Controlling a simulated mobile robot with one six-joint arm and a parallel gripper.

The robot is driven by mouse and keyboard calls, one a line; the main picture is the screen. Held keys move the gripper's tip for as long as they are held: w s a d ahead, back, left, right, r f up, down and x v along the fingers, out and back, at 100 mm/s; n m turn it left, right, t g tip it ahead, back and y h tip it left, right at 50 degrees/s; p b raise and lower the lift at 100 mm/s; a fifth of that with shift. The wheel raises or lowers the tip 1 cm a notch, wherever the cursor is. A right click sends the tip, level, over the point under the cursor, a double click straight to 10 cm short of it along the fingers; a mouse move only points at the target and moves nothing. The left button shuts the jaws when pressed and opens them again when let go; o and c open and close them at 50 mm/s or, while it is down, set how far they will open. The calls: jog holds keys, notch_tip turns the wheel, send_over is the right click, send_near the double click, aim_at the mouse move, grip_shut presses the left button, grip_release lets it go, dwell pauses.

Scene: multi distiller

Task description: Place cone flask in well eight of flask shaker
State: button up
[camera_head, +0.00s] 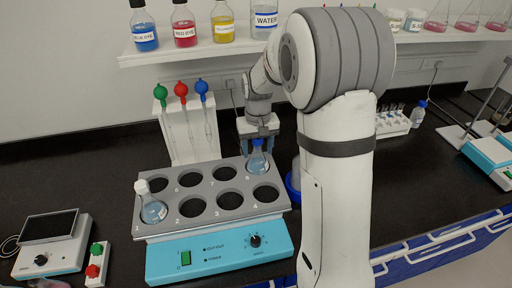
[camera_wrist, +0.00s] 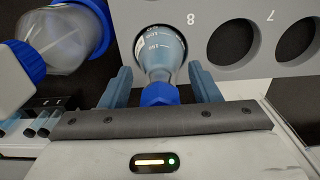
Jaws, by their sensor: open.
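The cone flask (camera_head: 257,163) has a blue cap and pale blue liquid. It stands in the back right well of the grey flask shaker (camera_head: 213,235). In the wrist view the flask (camera_wrist: 160,50) sits in the well beside the number 8, with its blue cap (camera_wrist: 158,94) towards me. My gripper (camera_head: 259,132) is above the back right corner of the shaker. In the wrist view its fingers (camera_wrist: 160,88) are apart on either side of the cap, with gaps between. The well's bottom is hidden.
A white-capped flask (camera_head: 152,208) stands in well 1; the other wells look empty. A pipette stand (camera_head: 188,135) is behind the shaker. A blue-rimmed vessel (camera_head: 293,187) is close right, partly behind my arm. A shelf (camera_head: 190,50) with bottles is above.

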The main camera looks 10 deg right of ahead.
notch_tip(320, 180, up, 11)
jog(key=shift+b, duration=0.55)
jog(key=shift+r, duration=0.35)
jog(key=shift+s+r, duration=0.2)
jog(key=shift+r, duration=0.05)
jog(key=s+f+t, duration=0.1)
jog(key=s+f, duration=0.1)
jog(key=s, duration=1)
jog(key=s+f+t, duration=0.1)
jog(key=s+t, duration=0.1)
jog(key=s, duration=0.9)
jog(key=shift+s+a+f, duration=0.15)
jog(key=shift+s+f, duration=0.2)
jog(key=shift+f, duration=0.05)
